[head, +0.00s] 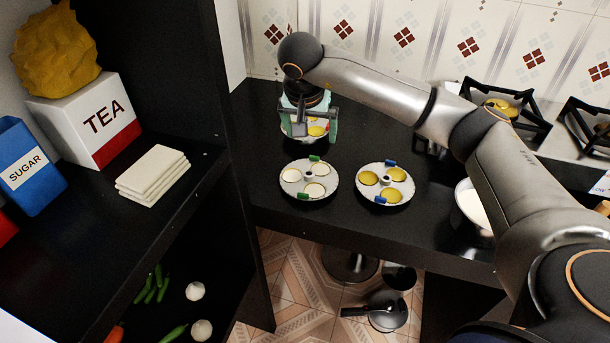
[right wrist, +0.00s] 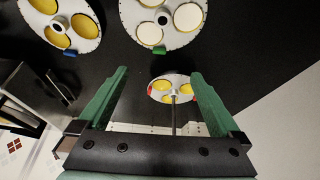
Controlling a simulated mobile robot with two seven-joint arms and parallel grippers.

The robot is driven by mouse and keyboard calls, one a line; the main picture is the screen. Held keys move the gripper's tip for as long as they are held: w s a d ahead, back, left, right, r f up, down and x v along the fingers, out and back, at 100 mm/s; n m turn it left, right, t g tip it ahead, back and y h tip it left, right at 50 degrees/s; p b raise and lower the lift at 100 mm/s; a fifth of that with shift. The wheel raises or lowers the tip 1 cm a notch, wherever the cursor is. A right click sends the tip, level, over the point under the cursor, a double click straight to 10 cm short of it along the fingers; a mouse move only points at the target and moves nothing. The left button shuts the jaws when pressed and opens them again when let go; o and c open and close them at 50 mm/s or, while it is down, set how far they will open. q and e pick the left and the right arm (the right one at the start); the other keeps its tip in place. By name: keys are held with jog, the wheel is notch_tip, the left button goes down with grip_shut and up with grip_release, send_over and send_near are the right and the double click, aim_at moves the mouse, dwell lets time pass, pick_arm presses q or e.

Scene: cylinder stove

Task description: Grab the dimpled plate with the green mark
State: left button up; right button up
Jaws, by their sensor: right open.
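The dimpled plate with green marks (head: 295,188) lies flat on the black counter in the head view. Its dimples look pale and cream-coloured. It also shows at the top of the right wrist view (right wrist: 160,14), partly cut off. My right gripper (head: 316,124) is open and empty, pointing down behind this plate, over a third dimpled plate with red marks. That red-marked plate (right wrist: 174,80) shows between and beyond the open fingers in the right wrist view. A blue-marked dimpled plate (head: 384,197) with yellow dimples lies just right of the green-marked one. My left gripper is out of view.
A tiled wall (head: 420,30) stands behind the counter. Black stove grates (head: 508,105) are at the back right. A tall dark shelf panel (head: 215,130) bounds the left side. A white bowl (head: 470,207) is partly hidden by my right arm.

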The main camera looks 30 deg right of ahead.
aim_at(314, 156)
jog(key=x, duration=1)
jog(key=shift+s+f+b, duration=0.1)
jog(key=shift+f+b, duration=0.05)
jog(key=shift+b, duration=0.15)
grip_shut()
dwell(0.4)
